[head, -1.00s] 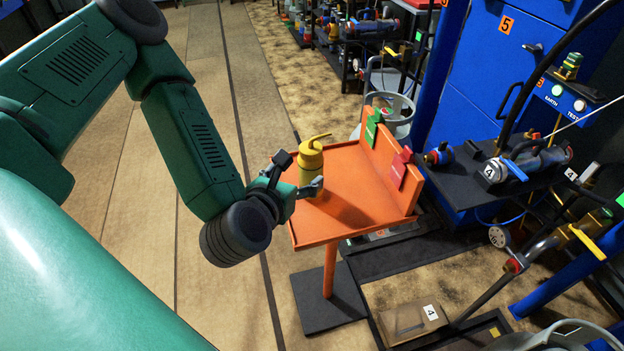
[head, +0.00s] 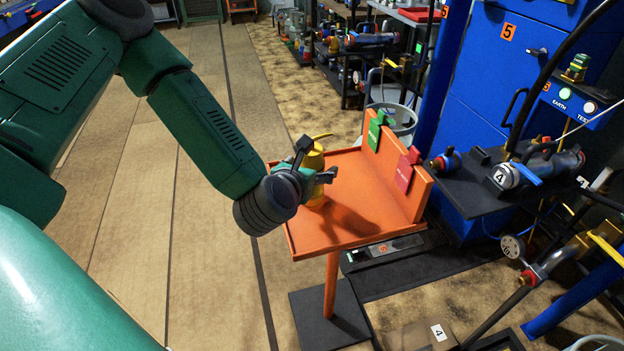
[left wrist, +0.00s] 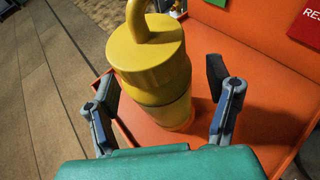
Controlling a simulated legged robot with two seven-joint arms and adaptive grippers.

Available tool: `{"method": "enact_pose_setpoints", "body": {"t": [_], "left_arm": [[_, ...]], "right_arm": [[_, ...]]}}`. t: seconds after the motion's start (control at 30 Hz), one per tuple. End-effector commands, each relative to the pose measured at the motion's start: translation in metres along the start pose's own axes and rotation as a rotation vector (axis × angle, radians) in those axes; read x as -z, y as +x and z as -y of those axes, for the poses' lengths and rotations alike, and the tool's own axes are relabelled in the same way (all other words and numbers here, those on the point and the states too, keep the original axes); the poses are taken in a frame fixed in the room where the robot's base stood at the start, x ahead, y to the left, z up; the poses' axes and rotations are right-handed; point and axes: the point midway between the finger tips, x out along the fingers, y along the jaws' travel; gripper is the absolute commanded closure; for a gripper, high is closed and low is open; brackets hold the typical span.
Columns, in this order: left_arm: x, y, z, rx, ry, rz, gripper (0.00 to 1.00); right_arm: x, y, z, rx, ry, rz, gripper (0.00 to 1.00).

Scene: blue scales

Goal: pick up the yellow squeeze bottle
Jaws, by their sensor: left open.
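The yellow squeeze bottle (head: 316,163) stands upright on the orange tray table (head: 350,223), near its left side. In the left wrist view the bottle (left wrist: 158,75) shows its wide cap and curved spout. My left gripper (head: 318,160) is at the bottle, partly hiding it in the head view. In the left wrist view the left gripper (left wrist: 165,112) is open, with one finger on each side of the bottle and a visible gap at the right finger. My right gripper is not in view.
A green tag (head: 376,131) and a red tag (head: 406,169) hang on the table's raised back panel. A black bench with a valve (head: 525,170) and a blue cabinet (head: 500,70) stand to the right. Open floor (head: 130,220) lies to the left.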

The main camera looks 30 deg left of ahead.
Motion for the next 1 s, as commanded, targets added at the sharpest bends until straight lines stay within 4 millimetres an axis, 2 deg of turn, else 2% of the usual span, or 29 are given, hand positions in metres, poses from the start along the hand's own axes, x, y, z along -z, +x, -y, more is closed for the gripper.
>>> {"method": "enact_pose_setpoints", "body": {"t": [0.1,0.3,0.37,0.4,0.5,0.8,1.0], "left_arm": [[0.000,0.007,0.000,0.001,0.001,0.000,0.27],[0.000,0.007,0.000,0.001,0.000,0.000,0.27],[0.000,0.007,0.000,0.001,0.001,0.000,0.48],[0.000,0.007,0.000,0.001,0.001,0.000,0.62],[0.000,0.007,0.001,0.001,0.001,0.000,0.92],[-0.004,0.006,0.001,0.001,-0.001,0.002,0.92],[-0.034,-0.006,0.000,0.001,-0.003,0.006,0.92]], "right_arm": [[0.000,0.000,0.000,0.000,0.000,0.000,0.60],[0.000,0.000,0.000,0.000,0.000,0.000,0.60],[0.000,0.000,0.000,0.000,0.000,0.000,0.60],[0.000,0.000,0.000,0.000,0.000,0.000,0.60],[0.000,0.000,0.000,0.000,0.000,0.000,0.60],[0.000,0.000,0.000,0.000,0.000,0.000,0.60],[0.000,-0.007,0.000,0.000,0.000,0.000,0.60]]}}
